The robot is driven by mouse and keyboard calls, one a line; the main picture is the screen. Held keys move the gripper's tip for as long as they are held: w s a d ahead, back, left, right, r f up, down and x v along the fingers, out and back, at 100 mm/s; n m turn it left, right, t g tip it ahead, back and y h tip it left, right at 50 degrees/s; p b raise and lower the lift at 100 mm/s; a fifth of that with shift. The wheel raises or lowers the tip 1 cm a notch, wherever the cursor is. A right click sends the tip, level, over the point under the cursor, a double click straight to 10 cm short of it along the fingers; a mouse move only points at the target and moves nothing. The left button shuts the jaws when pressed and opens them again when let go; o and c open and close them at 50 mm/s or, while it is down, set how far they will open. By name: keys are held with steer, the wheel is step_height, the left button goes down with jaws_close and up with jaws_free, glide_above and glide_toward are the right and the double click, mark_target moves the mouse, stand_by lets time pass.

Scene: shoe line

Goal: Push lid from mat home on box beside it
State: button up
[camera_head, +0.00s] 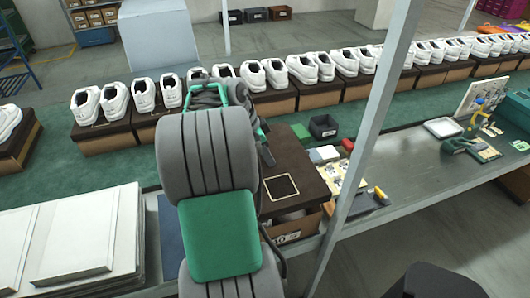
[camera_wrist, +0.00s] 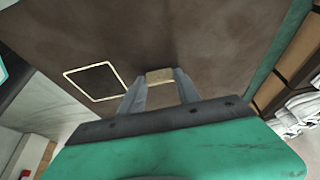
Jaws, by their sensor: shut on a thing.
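The dark brown lid (camera_head: 297,160), with a pale-outlined square on its top, lies over the cardboard box (camera_head: 312,222) right of my arm. White filling and a label show at the box's front below the lid, so the lid looks not flush there. In the wrist view the lid (camera_wrist: 210,40) fills most of the picture. My gripper (camera_wrist: 160,78) is shut on a small tan tab at the lid, between its two grey fingers. A dark blue mat (camera_head: 170,232) shows partly left of my arm.
A row of white shoes on brown boxes (camera_head: 320,92) runs along the green line behind. White panels (camera_head: 70,240) lie at left. A grey post (camera_head: 372,110) stands right of the box. A small dark bin (camera_head: 323,127) and tools sit on the bench.

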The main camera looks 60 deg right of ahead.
mark_target(266, 164)
steer(key=shift+f+b, duration=1.65)
steer(key=shift+f, duration=0.7)
steer(key=shift+w+a+f+b, duration=0.1)
steer(key=shift+w+f+b, duration=0.05)
steer(key=shift+f+b, duration=1.85)
steer(key=o, duration=1.3)
